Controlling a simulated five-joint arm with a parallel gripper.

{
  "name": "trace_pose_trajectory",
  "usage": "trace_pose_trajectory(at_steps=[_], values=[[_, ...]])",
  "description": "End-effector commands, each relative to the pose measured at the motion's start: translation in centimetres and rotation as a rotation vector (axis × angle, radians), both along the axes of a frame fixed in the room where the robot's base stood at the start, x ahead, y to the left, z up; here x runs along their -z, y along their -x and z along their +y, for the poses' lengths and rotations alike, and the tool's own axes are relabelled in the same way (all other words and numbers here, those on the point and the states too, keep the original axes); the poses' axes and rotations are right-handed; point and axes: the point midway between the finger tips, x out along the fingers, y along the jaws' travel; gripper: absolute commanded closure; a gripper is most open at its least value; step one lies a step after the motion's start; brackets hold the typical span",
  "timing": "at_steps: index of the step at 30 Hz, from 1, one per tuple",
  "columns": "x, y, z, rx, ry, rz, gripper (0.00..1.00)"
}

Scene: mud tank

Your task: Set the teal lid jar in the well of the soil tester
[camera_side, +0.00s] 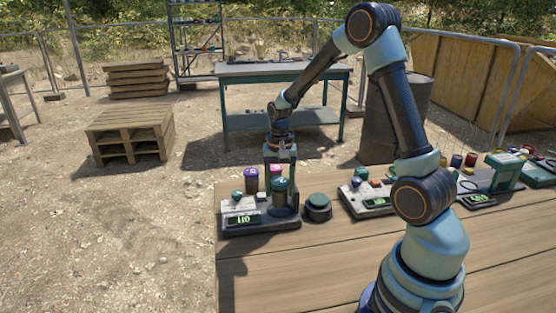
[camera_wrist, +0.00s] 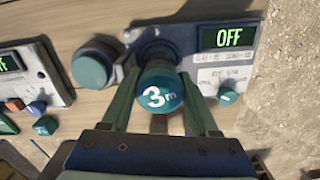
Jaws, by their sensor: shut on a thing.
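The teal lid jar (camera_wrist: 160,90) is between the fingers of my gripper (camera_wrist: 160,100) in the wrist view; its lid is marked "3m". In the side view my gripper (camera_side: 280,182) points down and is shut on the jar (camera_side: 280,193), at the right part of the soil tester (camera_side: 262,222). The tester also shows in the wrist view (camera_wrist: 182,37), with its display reading OFF. A dark round shape, which looks like the well (camera_wrist: 156,49), shows just beyond the jar. I cannot tell whether the jar's base is inside the well or above it.
A purple-lidded jar (camera_side: 251,176) and a pink-lidded jar (camera_side: 276,170) stand behind the tester. A round teal button (camera_side: 318,202) on a dark base is to its right. Another device (camera_side: 365,197) stands farther right. The front of the wooden table (camera_side: 300,265) is clear.

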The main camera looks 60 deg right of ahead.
Motion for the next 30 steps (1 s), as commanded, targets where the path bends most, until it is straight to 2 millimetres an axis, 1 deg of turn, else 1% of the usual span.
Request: trace_pose_trajectory(at_steps=[21,22,24,30], values=[[1.3,0.0,0.0,0.0,-0.001,0.001,1.0],[1.3,0.0,0.0,0.0,0.0,0.0,0.28],[1.3,0.0,0.0,0.0,0.0,0.0,0.04],[1.3,0.1,-0.1,0.003,-0.001,0.003,0.04]])
